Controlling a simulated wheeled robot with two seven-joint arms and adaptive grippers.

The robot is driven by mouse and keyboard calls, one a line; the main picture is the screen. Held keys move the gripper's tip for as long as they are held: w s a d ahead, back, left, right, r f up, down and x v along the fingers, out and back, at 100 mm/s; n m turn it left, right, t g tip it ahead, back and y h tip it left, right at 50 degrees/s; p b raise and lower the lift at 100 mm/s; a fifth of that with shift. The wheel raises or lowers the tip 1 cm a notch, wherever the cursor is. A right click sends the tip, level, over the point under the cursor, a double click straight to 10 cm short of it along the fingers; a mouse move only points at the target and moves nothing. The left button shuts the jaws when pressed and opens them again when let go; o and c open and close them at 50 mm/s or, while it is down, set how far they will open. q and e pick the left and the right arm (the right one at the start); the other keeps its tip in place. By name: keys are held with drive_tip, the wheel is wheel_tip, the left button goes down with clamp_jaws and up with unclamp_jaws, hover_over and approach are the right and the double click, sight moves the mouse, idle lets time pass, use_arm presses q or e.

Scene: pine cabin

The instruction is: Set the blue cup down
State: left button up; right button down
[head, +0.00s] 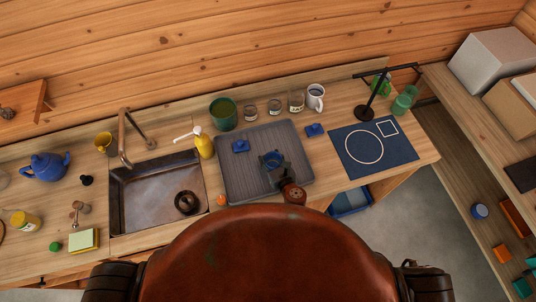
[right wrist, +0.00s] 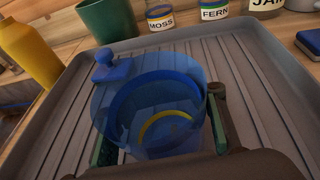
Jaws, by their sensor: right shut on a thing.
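The blue cup (head: 272,158) is see-through and stands about upright over the grey ribbed drying tray (head: 237,187). In the right wrist view the cup (right wrist: 150,105) fills the middle, with a yellow arc showing low inside it. My right gripper (head: 276,168) is shut on the cup, with a green-padded finger on each side of it. Whether the cup's base touches the tray is hidden. A small blue knobbed object (head: 241,146) lies on the tray, left of the cup and behind it. My left gripper is not in view.
A green pot (head: 223,113), labelled jars (head: 275,107) and a white mug (head: 315,97) stand behind the tray. A yellow bottle (head: 204,144) and the sink (head: 155,195) are left. A blue mat (head: 373,147) lies right. The tray's left and right parts are mostly bare.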

drive_tip(key=shift+f, duration=0.15)
drive_tip(key=c, duration=1.1)
unclamp_jaws()
drive_tip(key=shift+s+r, duration=0.1)
drive_tip(key=shift+r, duration=0.15)
drive_tip(key=v, duration=1.1)
drive_tip(key=shift+s+d+p, duration=0.25)
drive_tip(key=shift+s+p, duration=0.1)
drive_tip(key=shift+p, duration=0.05)
